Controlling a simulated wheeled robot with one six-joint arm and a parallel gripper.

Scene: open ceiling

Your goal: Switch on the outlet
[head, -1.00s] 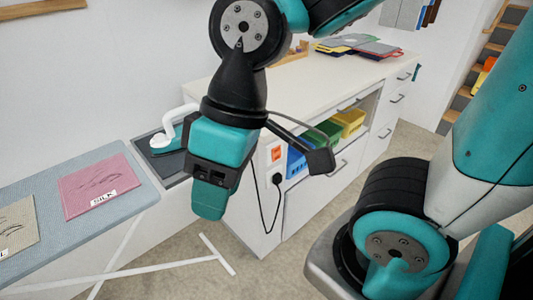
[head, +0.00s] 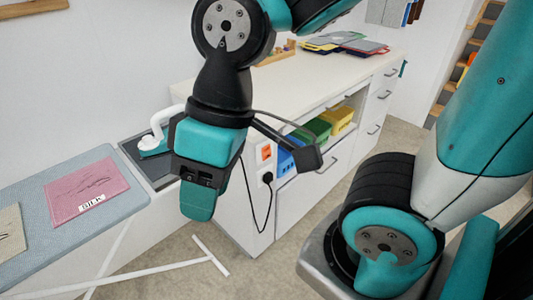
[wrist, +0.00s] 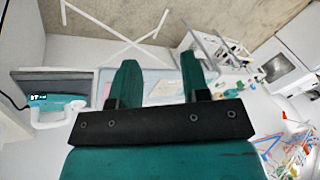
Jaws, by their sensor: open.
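The outlet (head: 267,177) is on the white end panel of the cabinet, with a black plug and cord in it. An orange-red switch (head: 266,153) sits just above it. My gripper (head: 198,202) hangs to the left of the outlet in the head view, apart from it. In the wrist view my gripper (wrist: 160,80) shows two green fingers spread apart with nothing between them. The outlet and switch do not show clearly in the wrist view.
An ironing board (head: 60,240) with a pink cloth (head: 87,194) labelled SILK stands at left. A teal and white iron (head: 154,142) rests on a dark pad beside it. The cabinet (head: 300,205) holds blue, green and yellow bins. Floor in front of it is clear.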

